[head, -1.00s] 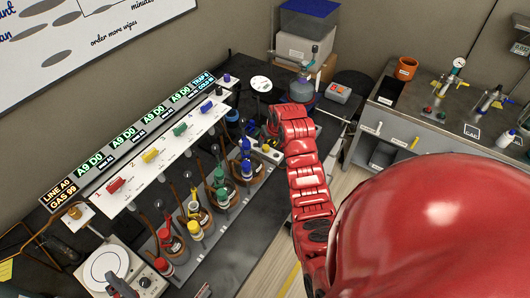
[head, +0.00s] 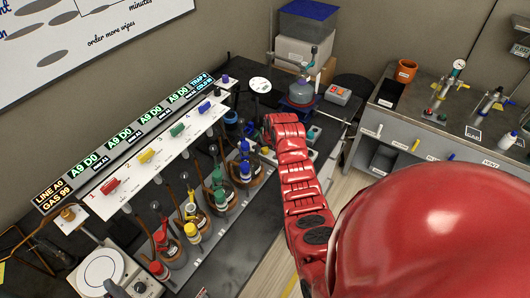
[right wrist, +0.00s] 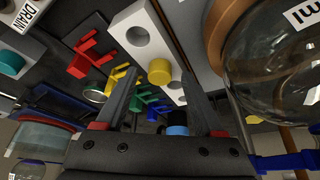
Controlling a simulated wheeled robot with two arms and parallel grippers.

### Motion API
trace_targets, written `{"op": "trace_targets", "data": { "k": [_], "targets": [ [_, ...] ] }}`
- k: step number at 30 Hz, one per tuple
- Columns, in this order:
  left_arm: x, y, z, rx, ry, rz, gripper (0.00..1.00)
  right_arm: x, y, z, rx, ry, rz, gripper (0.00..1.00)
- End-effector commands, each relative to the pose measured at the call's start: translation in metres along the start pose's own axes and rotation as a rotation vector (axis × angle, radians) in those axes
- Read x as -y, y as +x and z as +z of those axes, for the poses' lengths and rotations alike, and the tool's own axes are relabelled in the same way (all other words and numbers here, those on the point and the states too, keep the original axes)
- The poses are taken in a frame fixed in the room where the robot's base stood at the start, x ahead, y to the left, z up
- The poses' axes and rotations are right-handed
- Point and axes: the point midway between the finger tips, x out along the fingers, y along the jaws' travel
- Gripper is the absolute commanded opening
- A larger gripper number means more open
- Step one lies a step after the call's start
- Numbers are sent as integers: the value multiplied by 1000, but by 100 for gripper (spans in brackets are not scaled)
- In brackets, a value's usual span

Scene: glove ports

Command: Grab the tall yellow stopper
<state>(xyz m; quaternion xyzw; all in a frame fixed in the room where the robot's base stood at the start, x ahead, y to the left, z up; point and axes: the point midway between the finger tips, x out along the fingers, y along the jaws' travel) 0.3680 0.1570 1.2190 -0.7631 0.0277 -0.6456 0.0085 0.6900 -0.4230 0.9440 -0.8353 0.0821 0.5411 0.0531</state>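In the right wrist view a yellow stopper (right wrist: 160,72) stands in a white block (right wrist: 137,35) that also has an empty round hole. My right gripper (right wrist: 158,84) is open, with one dark finger on each side of the yellow stopper in the picture; I see no clear contact. A blue stopper (right wrist: 177,131) shows lower between the fingers. In the head view my right arm (head: 291,150) reaches over the bench's far end, and its fingertips are hidden.
A rack of flasks with coloured caps, including a yellow-capped one (head: 192,230), stands along the bench left of my right arm. A large glass vessel (right wrist: 275,65) is close on the right in the wrist view. Coloured valves (head: 147,156) line a white panel behind.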

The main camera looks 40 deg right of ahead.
Motion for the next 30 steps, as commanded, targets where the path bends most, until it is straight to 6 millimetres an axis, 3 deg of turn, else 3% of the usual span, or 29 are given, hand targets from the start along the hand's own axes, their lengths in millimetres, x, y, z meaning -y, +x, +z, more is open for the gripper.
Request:
{"op": "trace_targets", "data": {
  "k": [1,11,23,30],
  "targets": [
    [0,0,0,0,0,0,95,0,0,0,0,0,0,59],
    [0,0,0,0,0,0,95,0,0,0,1,1,0,0],
    [0,0,0,0,0,0,95,0,-2,-1,0,1,0,0],
    [0,3,0,0,0,0,95,-1,-28,-13,-4,1,2,0]
  ]
}}
